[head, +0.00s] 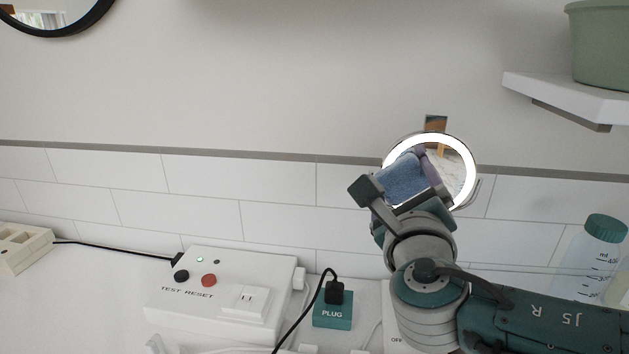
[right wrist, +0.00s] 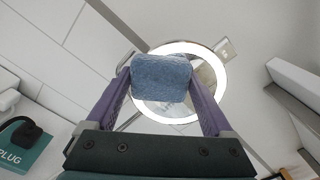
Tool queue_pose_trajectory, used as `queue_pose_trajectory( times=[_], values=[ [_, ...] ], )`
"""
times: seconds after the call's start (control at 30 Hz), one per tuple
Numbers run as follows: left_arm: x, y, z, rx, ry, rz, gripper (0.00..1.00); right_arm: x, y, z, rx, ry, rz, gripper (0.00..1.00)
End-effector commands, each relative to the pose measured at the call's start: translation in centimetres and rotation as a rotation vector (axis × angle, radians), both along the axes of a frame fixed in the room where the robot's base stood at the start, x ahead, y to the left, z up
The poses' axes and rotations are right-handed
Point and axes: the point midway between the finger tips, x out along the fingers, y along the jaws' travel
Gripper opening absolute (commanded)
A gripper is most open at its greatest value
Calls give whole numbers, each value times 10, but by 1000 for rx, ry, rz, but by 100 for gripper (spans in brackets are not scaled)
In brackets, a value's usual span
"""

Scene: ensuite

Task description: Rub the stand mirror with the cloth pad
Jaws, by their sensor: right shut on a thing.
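The round stand mirror (head: 461,170) with a bright white ring stands at the right of the head view, behind my right gripper. It also shows in the right wrist view (right wrist: 207,76). My right gripper (head: 405,181) is shut on the blue cloth pad (head: 403,177), which also shows between the purple fingers in the right wrist view (right wrist: 161,78). The pad is in front of the mirror and covers part of its face. I cannot tell whether pad and glass touch. My left gripper is not in view.
A white test/reset box (head: 222,290) and a green plug block (head: 333,311) with cables are on the counter to the left. A measuring bottle (head: 592,255) stands at the right. A white shelf (head: 565,96) with a green container (head: 602,45) juts out above.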

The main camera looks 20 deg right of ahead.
Motion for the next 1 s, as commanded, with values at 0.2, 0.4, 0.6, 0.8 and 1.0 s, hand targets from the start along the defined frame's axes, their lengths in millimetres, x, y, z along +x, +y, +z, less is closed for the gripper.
queue_pose_trajectory(
  times=[0.2, 0.4, 0.6, 0.8, 1.0],
  values=[
    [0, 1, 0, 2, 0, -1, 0, 1, 1, 2, -1, -3, 3, 42],
    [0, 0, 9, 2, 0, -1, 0, -8, 6, 3, 0, 0, 2, 42],
    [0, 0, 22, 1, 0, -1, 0, -27, 18, 4, 1, 0, 3, 42],
    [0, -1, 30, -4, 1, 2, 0, -45, 28, 2, 1, 1, 2, 42],
    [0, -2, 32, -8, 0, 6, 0, -51, 32, 1, 0, -1, 2, 42]
  ],
)
